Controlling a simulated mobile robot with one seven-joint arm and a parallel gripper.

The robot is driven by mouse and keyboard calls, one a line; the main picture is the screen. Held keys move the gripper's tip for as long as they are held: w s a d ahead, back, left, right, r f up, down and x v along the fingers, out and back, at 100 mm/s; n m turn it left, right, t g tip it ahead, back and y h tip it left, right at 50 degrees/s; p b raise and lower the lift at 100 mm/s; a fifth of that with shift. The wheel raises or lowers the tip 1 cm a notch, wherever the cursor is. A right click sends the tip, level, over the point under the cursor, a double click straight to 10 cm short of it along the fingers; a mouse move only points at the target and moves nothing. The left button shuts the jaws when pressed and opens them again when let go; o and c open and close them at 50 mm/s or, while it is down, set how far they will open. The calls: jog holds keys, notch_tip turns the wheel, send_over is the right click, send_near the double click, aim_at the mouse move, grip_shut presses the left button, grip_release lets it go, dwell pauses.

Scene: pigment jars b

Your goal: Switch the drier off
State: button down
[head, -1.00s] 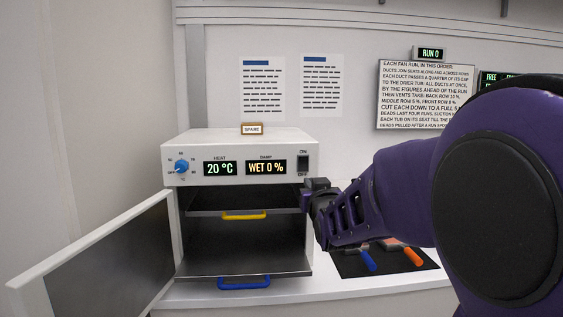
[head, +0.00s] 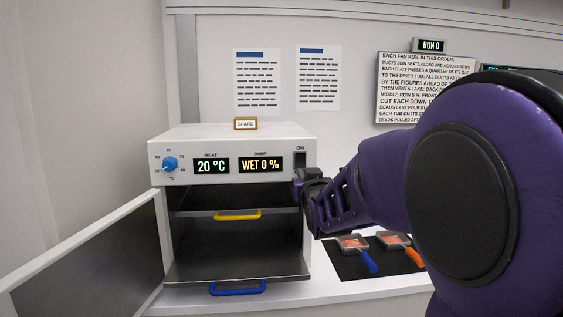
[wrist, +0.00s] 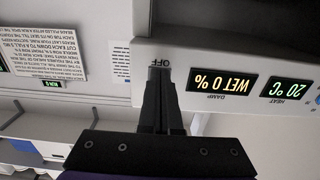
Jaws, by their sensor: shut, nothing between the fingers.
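The white drier (head: 225,141) stands on the counter with its door swung open to the left. Its lit displays read 20 °C and WET 0 %. The dark rocker switch (head: 299,160) is at the right end of the front panel, under the ON label. My gripper (head: 299,182) is shut and empty, at the switch's lower end, hiding the OFF label in the head view. In the wrist view, upside down, the shut fingers (wrist: 158,84) cover the switch just by the OFF label (wrist: 153,62). I cannot tell whether they touch it or which way it is tipped.
A blue dial (head: 170,164) is at the panel's left. The open door (head: 90,258) fills the lower left. Shelves with a yellow handle (head: 237,215) and a blue handle (head: 237,288) are inside. A dark mat (head: 350,265) with scoop-like tools lies to the right.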

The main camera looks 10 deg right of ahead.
jog(key=shift+w, duration=0.1)
jog(key=s+b, duration=0.1)
jog(key=s, duration=0.2)
jog(key=shift+s+b, duration=0.2)
jog(key=shift+b, duration=0.2)
dwell(0.4)
